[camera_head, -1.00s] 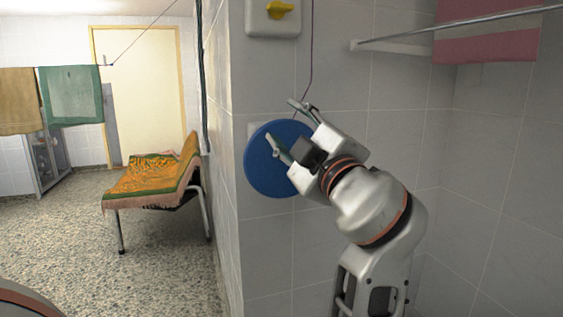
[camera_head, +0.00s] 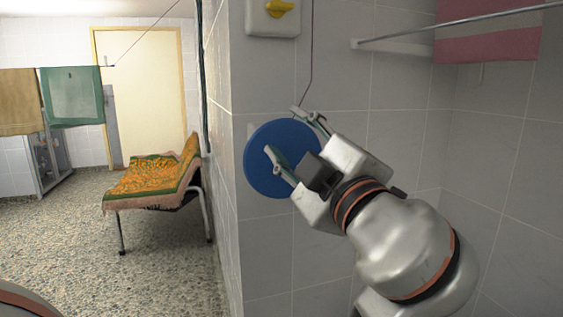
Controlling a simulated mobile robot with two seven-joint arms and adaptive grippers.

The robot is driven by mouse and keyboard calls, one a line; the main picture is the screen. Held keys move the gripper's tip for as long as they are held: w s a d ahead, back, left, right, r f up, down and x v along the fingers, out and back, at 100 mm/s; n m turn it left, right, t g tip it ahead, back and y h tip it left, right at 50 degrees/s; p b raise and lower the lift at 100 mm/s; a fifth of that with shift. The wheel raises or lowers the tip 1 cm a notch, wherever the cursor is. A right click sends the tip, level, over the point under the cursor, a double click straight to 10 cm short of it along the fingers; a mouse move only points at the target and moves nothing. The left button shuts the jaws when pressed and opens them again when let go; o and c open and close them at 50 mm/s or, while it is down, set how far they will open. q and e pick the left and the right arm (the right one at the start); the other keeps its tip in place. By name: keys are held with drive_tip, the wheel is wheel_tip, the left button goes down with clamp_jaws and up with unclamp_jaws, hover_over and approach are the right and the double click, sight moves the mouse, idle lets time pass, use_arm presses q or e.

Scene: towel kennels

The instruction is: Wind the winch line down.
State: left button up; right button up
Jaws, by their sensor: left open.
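The winch shows as a blue round disc (camera_head: 258,178) on the tiled wall. A thin dark line (camera_head: 312,60) runs up the wall from near the top right of the disc. My left gripper (camera_head: 283,130) is in front of the disc with its two fingers spread and nothing seen between them. One fingertip overlaps the middle of the disc, the other its upper right edge. I cannot tell whether they touch it. The gripper hides the disc's right side, and I see no crank handle. My right gripper is not in view.
A yellow knob on a white box (camera_head: 258,18) is above the disc. A metal rail (camera_head: 450,28) and a pink towel (camera_head: 490,35) are at upper right. Left of the wall corner are a draped bench (camera_head: 150,182), a green towel (camera_head: 73,95) and a brown towel (camera_head: 18,100).

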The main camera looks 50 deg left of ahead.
use_arm(q)
drive_tip(key=n+g+h, duration=0.1)
drive_tip(key=n, duration=0.3)
drive_tip(key=n+h, duration=0.2)
drive_tip(key=n, duration=0.3)
drive_tip(key=shift+d+g, duration=0.2)
drive_tip(key=shift+g, duration=0.2)
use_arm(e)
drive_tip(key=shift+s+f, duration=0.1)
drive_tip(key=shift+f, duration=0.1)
use_arm(q)
drive_tip(key=shift+w+f, duration=0.1)
